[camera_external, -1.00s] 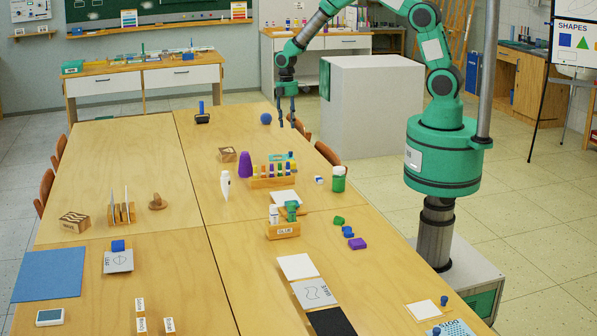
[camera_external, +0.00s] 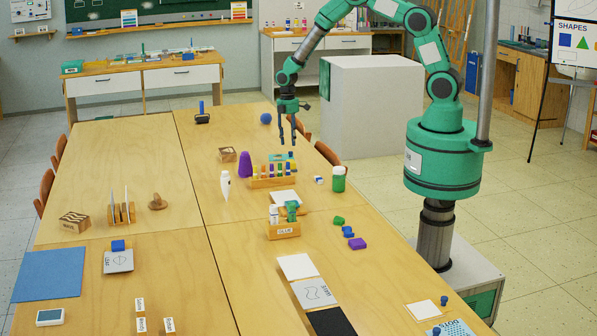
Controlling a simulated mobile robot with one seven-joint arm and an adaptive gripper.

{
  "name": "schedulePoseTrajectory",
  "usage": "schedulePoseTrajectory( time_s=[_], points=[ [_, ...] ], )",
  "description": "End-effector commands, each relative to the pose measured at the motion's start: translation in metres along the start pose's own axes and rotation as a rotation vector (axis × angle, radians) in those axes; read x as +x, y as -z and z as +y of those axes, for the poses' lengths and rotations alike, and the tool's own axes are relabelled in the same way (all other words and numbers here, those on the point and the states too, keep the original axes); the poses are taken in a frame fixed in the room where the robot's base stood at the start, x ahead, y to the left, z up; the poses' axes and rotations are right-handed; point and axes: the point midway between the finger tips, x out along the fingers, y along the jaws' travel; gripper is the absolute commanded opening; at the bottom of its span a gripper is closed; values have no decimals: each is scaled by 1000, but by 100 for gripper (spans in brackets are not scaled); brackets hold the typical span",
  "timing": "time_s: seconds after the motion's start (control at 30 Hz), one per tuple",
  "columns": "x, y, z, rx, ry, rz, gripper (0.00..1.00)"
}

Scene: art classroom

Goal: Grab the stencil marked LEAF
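The stencil that seems to be marked LEAF (camera_external: 119,263) is a pale grey card with a leaf-like outline, lying on the front left table. Its small lettering is hard to read. My gripper (camera_external: 288,142) points down above the far right part of the table, behind the marker rack. Its fingers are apart with nothing between them, far from both stencils.
A slotted wooden holder (camera_external: 122,213) and blue sheet (camera_external: 49,275) lie near the leaf-like stencil. The far left tabletop (camera_external: 120,160) is largely clear.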

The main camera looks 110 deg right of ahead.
Motion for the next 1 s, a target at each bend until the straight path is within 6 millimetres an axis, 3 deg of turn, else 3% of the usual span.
schedulePoseTrajectory(
  time_s=[0.17,0.6,1.0],
  points=[
    [6,-1,0,0,1,-1,38],
    [50,-3,2,0,0,0,38],
    [52,-3,2,0,0,0,38]
  ],
)
